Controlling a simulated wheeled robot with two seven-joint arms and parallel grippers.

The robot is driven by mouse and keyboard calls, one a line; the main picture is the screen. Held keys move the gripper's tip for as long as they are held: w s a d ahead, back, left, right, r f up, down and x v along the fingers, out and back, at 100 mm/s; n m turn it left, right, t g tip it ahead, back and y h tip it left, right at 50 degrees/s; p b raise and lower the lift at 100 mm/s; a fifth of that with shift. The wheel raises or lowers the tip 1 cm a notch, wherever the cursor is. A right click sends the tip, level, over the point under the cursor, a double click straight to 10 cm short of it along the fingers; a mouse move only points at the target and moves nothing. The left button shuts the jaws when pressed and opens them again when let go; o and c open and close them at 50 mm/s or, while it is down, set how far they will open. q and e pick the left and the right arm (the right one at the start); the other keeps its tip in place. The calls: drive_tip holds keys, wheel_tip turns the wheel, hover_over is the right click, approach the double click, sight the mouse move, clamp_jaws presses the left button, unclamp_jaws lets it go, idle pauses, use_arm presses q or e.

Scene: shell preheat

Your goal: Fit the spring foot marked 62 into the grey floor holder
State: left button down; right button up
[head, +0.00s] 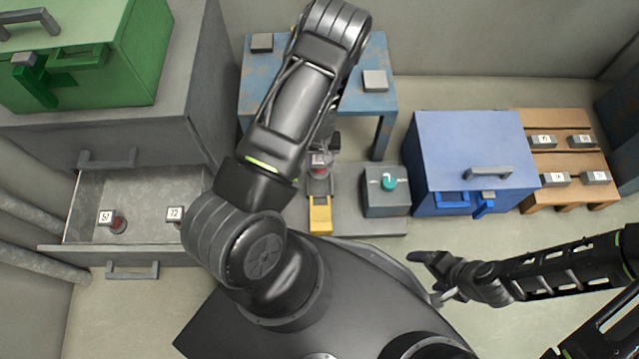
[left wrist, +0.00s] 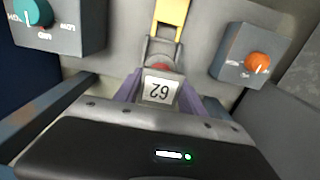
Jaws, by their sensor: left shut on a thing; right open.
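The spring foot marked 62 (left wrist: 159,90) shows its white label upside down in the left wrist view, with a little red beyond it. The purple fingers of my left gripper (left wrist: 160,95) are shut on it from both sides. In the head view my left gripper (head: 322,150) is partly hidden by its own arm, and the foot's label (head: 318,160) shows just below it. The grey floor holder (head: 345,190) has a yellow lever (head: 320,215). The foot is at the holder behind the lever; I cannot tell whether it is seated. My right gripper (head: 428,277) is open and empty.
A box with a teal knob (head: 388,186) stands right of the lever; an orange-knob box (left wrist: 250,58) is opposite. An open drawer (head: 145,205) holds feet marked 51 and 72. A blue table (head: 380,105), blue case (head: 470,150), pallet (head: 560,160) and green case (head: 110,60) surround the area.

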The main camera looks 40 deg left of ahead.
sight(319, 171)
use_arm(q)
wheel_tip(319, 171, down, 6)
drive_tip(key=shift+r+b, duration=0.2)
drive_tip(key=shift+b, duration=0.95)
drive_tip(key=shift+f, duration=0.3)
drive_tip(key=shift+f, duration=0.1)
wheel_tip(319, 171, down, 4)
drive_tip(key=shift+r+b, duration=0.15)
drive_tip(key=shift+b, duration=0.7)
drive_tip(key=shift+r, duration=0.1)
drive_tip(key=shift+f, duration=0.3)
drive_tip(key=c, duration=0.7)
unclamp_jaws()
